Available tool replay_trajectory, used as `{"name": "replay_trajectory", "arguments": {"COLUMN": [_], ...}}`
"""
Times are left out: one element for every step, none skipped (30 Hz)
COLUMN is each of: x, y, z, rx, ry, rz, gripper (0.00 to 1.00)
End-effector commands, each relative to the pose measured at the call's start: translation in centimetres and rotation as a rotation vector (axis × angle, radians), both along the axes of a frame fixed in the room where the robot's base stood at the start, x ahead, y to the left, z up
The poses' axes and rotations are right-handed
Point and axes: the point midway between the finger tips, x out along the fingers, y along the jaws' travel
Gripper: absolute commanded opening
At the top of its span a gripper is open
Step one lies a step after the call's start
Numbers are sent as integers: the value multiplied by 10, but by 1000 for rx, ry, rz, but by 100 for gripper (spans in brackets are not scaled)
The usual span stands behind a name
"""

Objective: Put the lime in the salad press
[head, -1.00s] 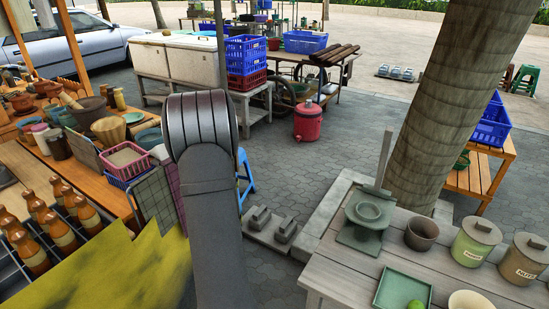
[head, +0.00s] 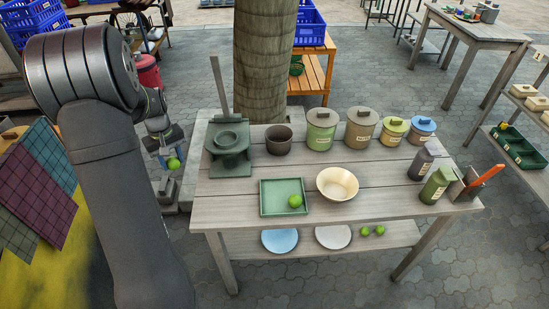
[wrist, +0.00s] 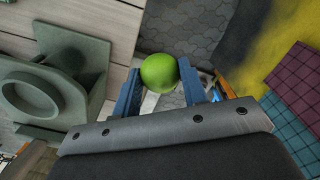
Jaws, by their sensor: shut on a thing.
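My gripper (head: 172,157) is shut on a green lime (head: 173,163), off the left end of the grey wooden table. In the wrist view the lime (wrist: 159,72) sits between the two blue fingers of my gripper (wrist: 160,84). The grey-green salad press (head: 229,141) stands on the table's back left, its long handle raised upright and its round cup open at the top. The press (wrist: 50,95) also shows at the left of the wrist view, apart from the lime. A second lime (head: 295,201) lies in the square green tray (head: 268,211).
A dark pot (head: 279,139) stands right of the press, with several labelled canisters (head: 322,130) beyond. A cream bowl (head: 337,184) stands beside the tray. A thick trunk (head: 264,60) rises behind the table.

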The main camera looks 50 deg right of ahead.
Motion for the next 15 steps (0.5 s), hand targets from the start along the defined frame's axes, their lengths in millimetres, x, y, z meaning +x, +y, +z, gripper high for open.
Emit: {"name": "replay_trajectory", "arguments": {"x": [-8,-13,-20,-26,-33,-42,-49,-57,-68,-76,-85,-98,-107,-117,-131], "y": [-25,-38,-55,-67,-79,-95,-107,-118,-133,-144,-155,-169,-180,-189,-203], "z": [12,17,24,29,33,38,41,43,46,47,47,47,46,45,44], "rx": [-3,-3,-3,-3,-2,-2,-1,-1,0,0,0,0,1,1,1], "ry": [-5,-4,-4,-4,-3,-3,-2,-2,-1,-1,-1,0,1,2,1], "rz": [-37,-56,-84,-107,-131,-167,-196,-227,-269,-302,-338,-387,-427,-466,-521], "gripper": [17,17,17,17,17,17,17,17,17,17,17,17,17,17,17]}}
